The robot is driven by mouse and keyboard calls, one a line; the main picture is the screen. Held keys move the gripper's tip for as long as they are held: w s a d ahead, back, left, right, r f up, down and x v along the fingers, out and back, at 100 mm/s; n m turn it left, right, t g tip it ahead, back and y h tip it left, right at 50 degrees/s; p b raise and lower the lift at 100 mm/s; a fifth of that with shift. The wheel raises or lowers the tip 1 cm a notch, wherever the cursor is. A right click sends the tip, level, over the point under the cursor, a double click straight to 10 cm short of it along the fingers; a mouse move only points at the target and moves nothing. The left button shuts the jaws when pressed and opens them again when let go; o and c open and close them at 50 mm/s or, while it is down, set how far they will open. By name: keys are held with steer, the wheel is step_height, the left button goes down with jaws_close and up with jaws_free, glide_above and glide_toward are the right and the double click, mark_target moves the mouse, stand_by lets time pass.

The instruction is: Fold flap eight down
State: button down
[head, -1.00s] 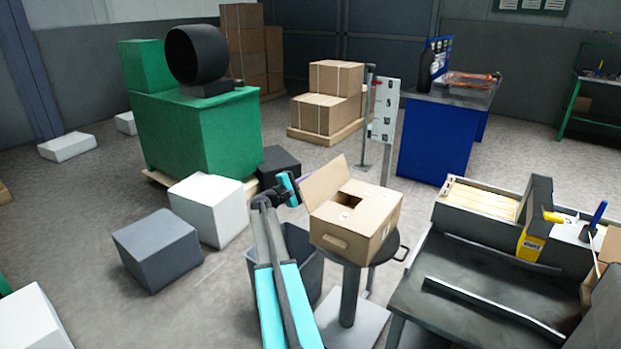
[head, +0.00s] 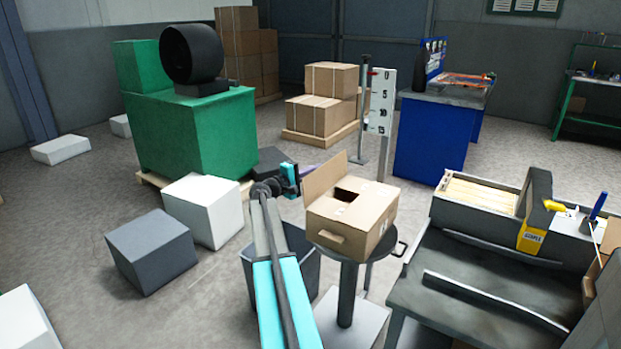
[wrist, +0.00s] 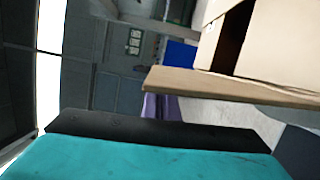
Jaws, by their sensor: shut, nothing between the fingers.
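An open cardboard box (head: 378,216) sits on a small round stand (head: 340,248). One flap (head: 324,176) stands up along its back-left edge; the other top flaps lie about flat, with a dark gap between them. I cannot read a number on the standing flap. My gripper (head: 305,170) is just left of and behind that flap, on its outer side. In the wrist view, the purple fingers (wrist: 160,107) are together and empty, partly hidden below the flap's edge (wrist: 235,88). Whether they touch the flap I cannot tell.
A dark bin (head: 300,270) stands below my arm. A grey workbench (head: 470,295) with a yellow-marked tool (head: 531,237) is close on the right. White and grey blocks (head: 150,250) lie left. Behind the box stands a white scale post (head: 381,100).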

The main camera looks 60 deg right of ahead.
mark_target(325, 172)
steer(key=s+m+y+b, duration=0.1)
steer(key=s+m+b, duration=0.3)
steer(key=shift+t+b, duration=0.3)
steer(key=shift+b, duration=0.05)
steer(key=s+m+b, duration=0.2)
steer(key=s+f+m+t+b, duration=0.1)
steer(key=s+m+b, duration=0.1)
steer(key=b, duration=0.1)
steer(key=shift+s+a+f+m+y+b, duration=0.1)
steer(key=shift+s+f+m+y+b, duration=0.05)
steer(key=shift+s+m+y+b, duration=0.2)
steer(key=s+f+m+b, duration=0.1)
steer(key=s+m+b, duration=0.1)
steer(key=shift+f+t+y+b, duration=0.15)
steer(key=shift+t+y+b, duration=0.1)
steer(key=shift+t+b, duration=0.15)
steer(key=f+m+b, duration=0.1)
steer(key=s+m+b, duration=0.1)
steer(key=b, duration=0.1)
steer(key=shift+s+f+t, duration=0.2)
steer(key=shift+f+t, duration=0.2)
steer(key=shift+s+f+m+t+b, duration=0.25)
steer(key=shift+s+f+m+b, duration=0.1)
steer(key=shift+f+m+b, duration=0.45)
steer(key=shift+s+f+m+t+b, duration=0.25)
steer(key=shift+s+f+m+b, duration=0.15)
steer(key=shift+f+b, duration=0.55)
steer(key=shift+r, duration=0.15)
